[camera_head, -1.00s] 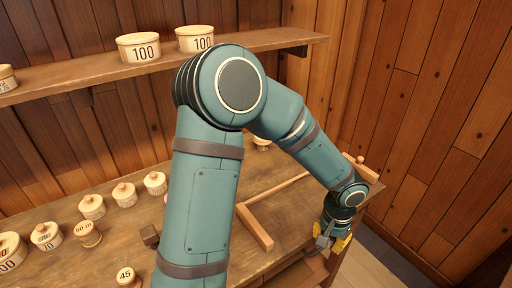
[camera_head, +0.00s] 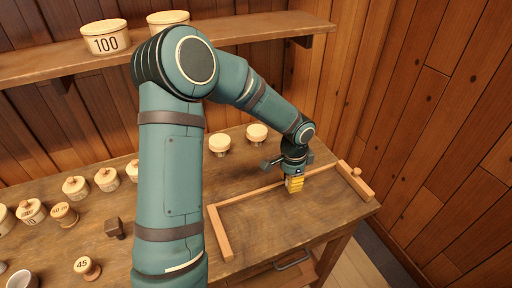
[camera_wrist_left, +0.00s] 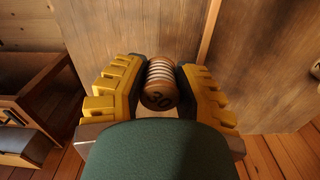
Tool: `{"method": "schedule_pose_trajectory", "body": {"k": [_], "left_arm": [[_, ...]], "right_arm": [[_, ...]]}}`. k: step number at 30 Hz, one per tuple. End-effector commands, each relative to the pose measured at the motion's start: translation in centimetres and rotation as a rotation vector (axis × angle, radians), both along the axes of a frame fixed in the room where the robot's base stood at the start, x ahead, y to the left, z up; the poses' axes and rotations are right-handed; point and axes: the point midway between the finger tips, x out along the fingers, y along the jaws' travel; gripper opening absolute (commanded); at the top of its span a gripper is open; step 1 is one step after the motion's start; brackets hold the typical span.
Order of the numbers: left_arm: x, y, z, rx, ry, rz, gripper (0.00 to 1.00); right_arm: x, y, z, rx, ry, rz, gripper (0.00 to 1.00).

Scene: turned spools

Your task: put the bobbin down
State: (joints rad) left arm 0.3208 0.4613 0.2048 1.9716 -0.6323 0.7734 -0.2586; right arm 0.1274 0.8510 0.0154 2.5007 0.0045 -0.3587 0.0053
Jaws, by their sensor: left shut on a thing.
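My left gripper (camera_head: 294,184) has yellow fingers and is over the right part of the workbench, by the long back strip of a low wooden border. In the left wrist view the gripper (camera_wrist_left: 160,92) is shut on the bobbin (camera_wrist_left: 160,83), a turned wooden spool with pale ridges and a dark "30" on its end. The head view does not show the bobbin clearly; the fingers hide it. Whether it touches the bench, I cannot tell. My right gripper is not in view.
The wooden border has a left strip (camera_head: 221,233) and a right strip (camera_head: 355,181) around clear bench top (camera_head: 285,222). Lidded pots (camera_head: 219,143), a "45" spool (camera_head: 86,267) and a dark block (camera_head: 115,228) stand left. A shelf (camera_head: 230,37) runs above.

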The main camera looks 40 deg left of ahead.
Motion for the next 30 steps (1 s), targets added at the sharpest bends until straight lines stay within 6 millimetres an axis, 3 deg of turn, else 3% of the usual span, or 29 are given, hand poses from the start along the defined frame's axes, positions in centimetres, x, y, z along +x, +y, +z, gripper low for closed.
{"method": "schedule_pose_trajectory", "body": {"k": [9,15,23,30], "left_arm": [[1.8,9.1,1.8,-0.007,-0.008,-0.469,0.10],[1.9,13.8,2.5,-0.007,-0.014,-0.715,0.10],[1.6,16.4,2.4,-0.008,-0.016,-0.855,0.10],[1.6,16.4,-1.0,-0.010,-0.014,-0.863,0.09]], "right_arm": [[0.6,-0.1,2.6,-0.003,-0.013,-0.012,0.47],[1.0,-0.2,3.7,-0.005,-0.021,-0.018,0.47],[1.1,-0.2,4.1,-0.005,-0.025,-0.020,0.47],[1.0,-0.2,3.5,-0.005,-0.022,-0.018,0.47]]}}
